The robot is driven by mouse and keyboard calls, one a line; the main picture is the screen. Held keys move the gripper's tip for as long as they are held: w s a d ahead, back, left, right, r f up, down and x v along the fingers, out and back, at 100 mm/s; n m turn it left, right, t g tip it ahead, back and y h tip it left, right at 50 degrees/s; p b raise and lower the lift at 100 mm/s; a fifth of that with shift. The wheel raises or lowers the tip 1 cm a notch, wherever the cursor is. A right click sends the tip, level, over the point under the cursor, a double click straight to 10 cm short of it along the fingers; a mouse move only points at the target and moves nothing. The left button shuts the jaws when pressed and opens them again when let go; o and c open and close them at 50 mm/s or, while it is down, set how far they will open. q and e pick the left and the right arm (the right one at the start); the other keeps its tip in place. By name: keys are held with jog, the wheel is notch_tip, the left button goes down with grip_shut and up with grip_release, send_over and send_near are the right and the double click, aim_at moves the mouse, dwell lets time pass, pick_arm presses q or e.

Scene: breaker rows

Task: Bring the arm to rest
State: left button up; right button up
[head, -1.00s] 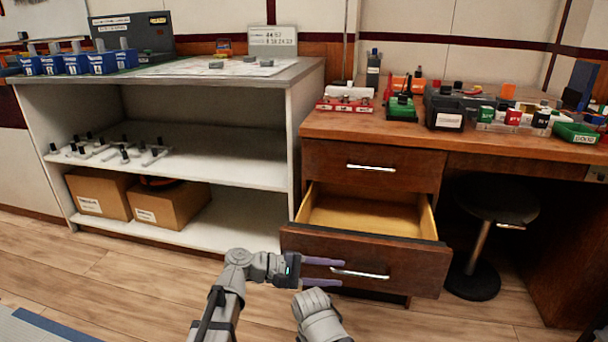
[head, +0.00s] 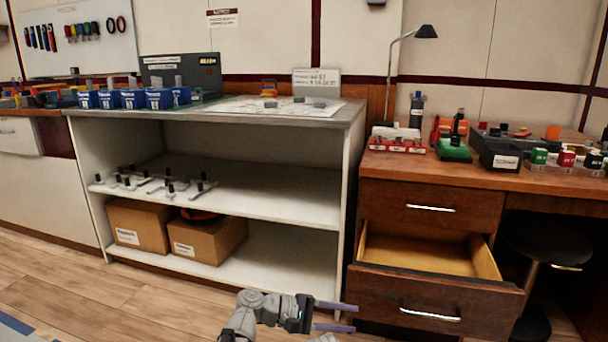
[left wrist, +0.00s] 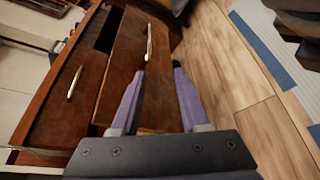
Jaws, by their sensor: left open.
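My left gripper (head: 336,318) is at the bottom of the head view, in front of the lower left corner of the open drawer (head: 432,306). Its two purple fingers are apart with nothing between them. In the left wrist view the fingers (left wrist: 160,90) spread open in front of the wooden drawer front (left wrist: 128,70) and the floor. The pulled-out drawer looks empty inside. A small part of a grey arm link of mine shows at the bottom edge. My right gripper cannot be made out in the head view.
A white shelf unit (head: 345,200) stands left of the drawers, with cardboard boxes (head: 207,238) on its bottom and blue bins (head: 130,98) on top. The desk top (head: 440,172) holds trays and coloured parts. A stool (head: 545,245) is at right. Wooden floor (head: 90,280) is clear at left.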

pick_arm(q)
jog(key=s+a+f+m+y, duration=0.4)
jog(key=a+f+y, duration=0.4)
jog(key=a+f, duration=0.45)
jog(key=s+a+f+m+y, duration=0.2)
jog(key=a+y, duration=0.2)
jog(key=a, duration=0.3)
jog(key=s+a+f+m+y, duration=0.1)
jog(key=s+a+f+y, duration=0.15)
jog(key=a, duration=0.45)
jog(key=s+d+r+m+g+y+p, duration=0.1)
jog(key=s+d+r+m+p, duration=0.3)
jog(key=r+p, duration=0.6)
jog(key=s+d+r+y+p, duration=0.1)
jog(key=d+r+y+p, duration=0.1)
jog(key=d+r+p, duration=0.6)
notch_tip(320, 180, up, 37)
jog(key=a+p, duration=0.1)
jog(key=p, duration=3.5)
jog(key=shift+a+f+h+p, duration=0.2)
jog(key=shift+a+h+p, duration=0.15)
pick_arm(e)
notch_tip(320, 180, up, 55)
jog(key=shift+s+a+f, duration=0.15)
jog(key=shift+a, duration=0.25)
